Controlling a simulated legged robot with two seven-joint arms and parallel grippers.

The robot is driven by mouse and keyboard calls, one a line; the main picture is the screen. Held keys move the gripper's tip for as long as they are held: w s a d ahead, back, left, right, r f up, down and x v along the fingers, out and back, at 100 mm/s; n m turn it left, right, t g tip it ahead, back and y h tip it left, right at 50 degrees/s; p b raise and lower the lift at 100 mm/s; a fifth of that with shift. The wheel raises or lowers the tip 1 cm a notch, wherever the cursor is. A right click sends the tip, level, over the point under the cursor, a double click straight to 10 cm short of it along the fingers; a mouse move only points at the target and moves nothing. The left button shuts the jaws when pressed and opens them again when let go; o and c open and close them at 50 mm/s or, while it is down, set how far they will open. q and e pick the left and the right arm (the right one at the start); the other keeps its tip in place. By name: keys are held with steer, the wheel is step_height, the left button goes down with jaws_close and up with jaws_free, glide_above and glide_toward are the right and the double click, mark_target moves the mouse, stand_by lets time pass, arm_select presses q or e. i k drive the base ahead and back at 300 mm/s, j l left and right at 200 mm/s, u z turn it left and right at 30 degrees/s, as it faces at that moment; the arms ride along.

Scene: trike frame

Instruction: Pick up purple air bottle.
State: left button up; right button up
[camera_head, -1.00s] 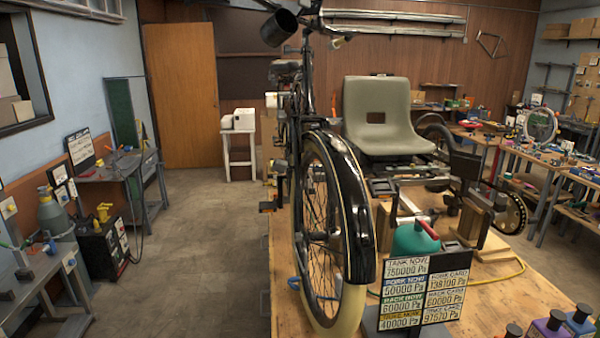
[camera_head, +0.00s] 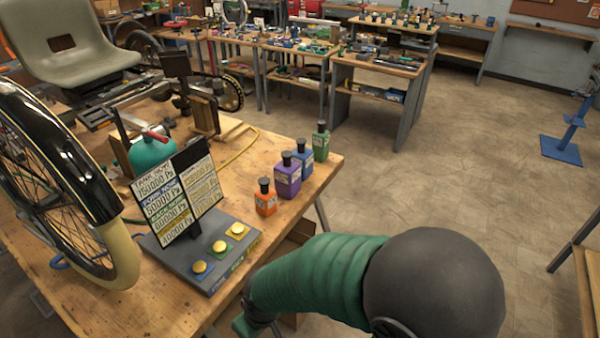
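The purple air bottle (camera_head: 288,176) stands upright on the wooden workbench (camera_head: 165,297), with a black cap and a pale label. It is in a row with an orange bottle (camera_head: 265,198) at its near left, and a blue bottle (camera_head: 304,160) and a green bottle (camera_head: 321,142) behind it to the right. An arm of mine, green and dark grey, crosses the bottom of the view in front of the bench. Its gripper is not clearly visible. My other gripper is out of view.
A sign with pressure readings (camera_head: 178,205) stands on a grey base with yellow buttons, left of the bottles. Behind it are a teal tank (camera_head: 150,157) and a yellow hose (camera_head: 236,142). The black wheel (camera_head: 50,180) stands at left. Open floor lies right of the bench.

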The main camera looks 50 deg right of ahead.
mark_target(287, 172)
steer(key=z, duration=1.4)
steer(key=i+l, duration=0.05)
